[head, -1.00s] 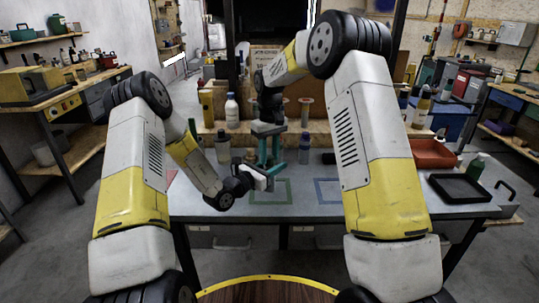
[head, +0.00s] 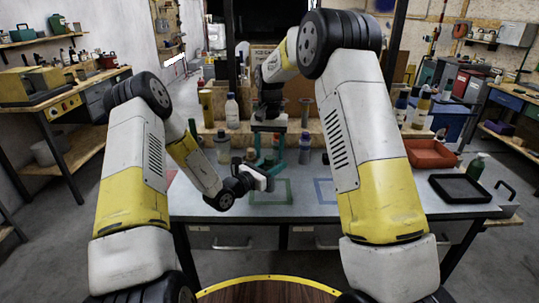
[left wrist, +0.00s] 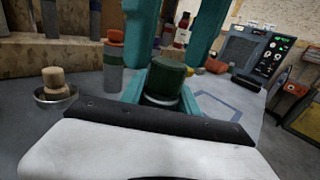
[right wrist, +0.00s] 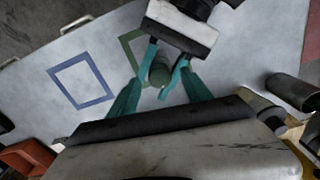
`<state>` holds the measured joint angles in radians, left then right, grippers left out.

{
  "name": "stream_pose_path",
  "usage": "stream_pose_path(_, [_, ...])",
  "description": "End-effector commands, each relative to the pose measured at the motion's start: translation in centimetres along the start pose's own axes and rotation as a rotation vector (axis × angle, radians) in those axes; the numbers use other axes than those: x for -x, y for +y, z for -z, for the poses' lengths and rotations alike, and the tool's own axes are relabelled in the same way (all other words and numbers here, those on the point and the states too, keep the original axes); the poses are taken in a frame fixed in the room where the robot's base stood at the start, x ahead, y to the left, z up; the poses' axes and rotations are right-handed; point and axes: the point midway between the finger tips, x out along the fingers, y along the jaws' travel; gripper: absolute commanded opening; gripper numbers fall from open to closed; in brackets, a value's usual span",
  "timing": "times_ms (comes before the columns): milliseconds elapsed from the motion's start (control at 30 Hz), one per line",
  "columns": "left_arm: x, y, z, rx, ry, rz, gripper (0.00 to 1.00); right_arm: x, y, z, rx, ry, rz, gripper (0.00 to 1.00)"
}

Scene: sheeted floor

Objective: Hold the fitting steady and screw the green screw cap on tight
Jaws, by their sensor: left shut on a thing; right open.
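The green screw cap (left wrist: 168,74) sits upright on the fitting (left wrist: 160,100). Only a pale band of the fitting shows below the cap. In the right wrist view the cap (right wrist: 160,72) is seen from above. My left gripper (left wrist: 165,98) is shut on the fitting, its teal fingers on either side, above the bench. My right gripper (right wrist: 160,84) points down over the cap with its fingers open, one on each side and apart from it. In the head view my right gripper (head: 268,162) is just beyond my left gripper (head: 262,180).
The bench top (head: 230,207) carries a green outlined square (head: 270,199) and a blue one (right wrist: 82,85). Bottles (head: 222,150) stand behind. A red tray (head: 432,153) and a black tray (head: 460,187) are at the right. The front middle of the bench is clear.

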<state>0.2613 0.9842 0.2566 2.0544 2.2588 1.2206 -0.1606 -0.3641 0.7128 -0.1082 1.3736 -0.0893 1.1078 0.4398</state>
Motion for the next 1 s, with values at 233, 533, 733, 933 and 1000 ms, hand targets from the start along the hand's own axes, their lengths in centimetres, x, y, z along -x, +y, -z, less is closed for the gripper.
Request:
stream_pose_path(233, [0.0,0.0,0.0,0.0,0.0,0.0,0.0,5.3,-0.1,0.1,0.0,0.005,0.003,0.57])
stream_pose_path(533, [0.0,0.0,0.0,0.0,-0.001,0.0,0.0,10.0,-0.1,0.1,0.0,0.003,0.002,0.57])
stream_pose_path(733, [0.0,0.0,0.0,0.0,-0.001,0.0,0.0,10.8,0.0,0.0,0.0,0.001,0.001,0.57])
stream_pose_path(933, [0.0,0.0,-0.1,-0.001,-0.002,0.0,0.41,10.8,0.0,0.0,0.0,0.0,0.0,0.57])
stream_pose_path(1000, [0.0,0.0,-0.1,-0.001,-0.002,0.0,0.54,10.8,0.0,0.0,-0.001,0.0,0.0,0.57])
